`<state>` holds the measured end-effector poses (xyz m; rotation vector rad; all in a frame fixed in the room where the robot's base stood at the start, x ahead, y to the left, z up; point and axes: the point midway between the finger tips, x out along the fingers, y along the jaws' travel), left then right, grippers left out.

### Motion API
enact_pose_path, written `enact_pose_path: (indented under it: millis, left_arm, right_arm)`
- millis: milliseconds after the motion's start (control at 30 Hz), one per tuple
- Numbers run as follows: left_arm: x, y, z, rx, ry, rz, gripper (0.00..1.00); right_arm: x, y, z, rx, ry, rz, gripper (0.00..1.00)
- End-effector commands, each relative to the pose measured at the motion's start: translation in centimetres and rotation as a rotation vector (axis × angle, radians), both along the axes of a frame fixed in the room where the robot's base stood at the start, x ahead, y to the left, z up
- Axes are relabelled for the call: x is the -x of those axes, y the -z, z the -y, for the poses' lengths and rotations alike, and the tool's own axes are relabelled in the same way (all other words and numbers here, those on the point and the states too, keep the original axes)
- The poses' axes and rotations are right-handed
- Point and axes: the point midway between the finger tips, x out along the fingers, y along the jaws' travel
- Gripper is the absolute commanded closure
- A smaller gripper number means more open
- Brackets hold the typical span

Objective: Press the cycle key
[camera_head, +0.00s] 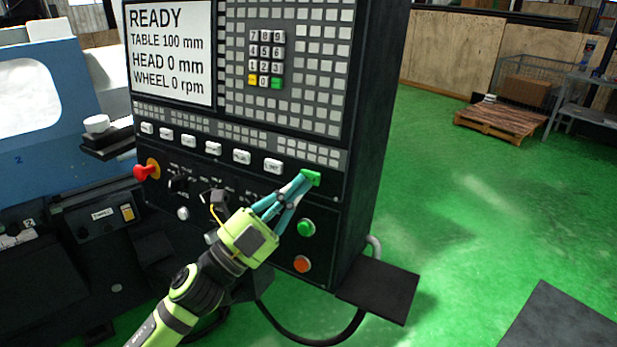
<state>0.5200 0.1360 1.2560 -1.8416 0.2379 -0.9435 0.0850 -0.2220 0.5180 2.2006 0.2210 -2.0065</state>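The black control panel (342,190) fills the middle of the view. A row of white keys runs along it, and a green key (311,177) sits at the row's right end; its label is too small to read, but it looks like the cycle key. My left gripper (301,184) reaches up from the lower left, its teal fingers closed together at the tips with nothing seen between them. The fingertips are at the green key's lower left edge and cover a little of it; I cannot tell whether they touch it. My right gripper is not in view.
Below the green key are a round green button (306,228) and an orange button (302,264). A red emergency knob (145,172) is at the panel's left. The screen (170,50) reads READY. A dark shelf (380,290) juts out at lower right. Green floor is open to the right.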

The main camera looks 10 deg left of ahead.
Motion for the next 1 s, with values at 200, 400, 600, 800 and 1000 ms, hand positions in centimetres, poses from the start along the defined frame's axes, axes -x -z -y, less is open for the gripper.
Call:
enact_pose_path:
  millis: [200,400,600,800,1000]
  left_arm:
    - [-0.7,0.1,0.2,0.001,0.000,0.000,1.00]
    - [-0.7,0.1,0.2,0.001,0.000,0.000,1.00]
    - [-0.8,0.1,0.2,0.001,0.000,-0.001,1.00]
    - [-1.0,0.2,0.3,0.001,0.001,0.001,1.00]
    - [-1.2,0.2,0.4,0.001,0.001,0.001,1.00]
  right_arm:
    - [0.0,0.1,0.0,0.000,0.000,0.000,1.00]
    - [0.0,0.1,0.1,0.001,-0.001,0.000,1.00]
    - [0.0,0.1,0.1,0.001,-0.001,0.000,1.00]
    - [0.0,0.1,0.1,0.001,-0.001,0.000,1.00]
    - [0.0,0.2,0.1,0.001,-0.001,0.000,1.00]
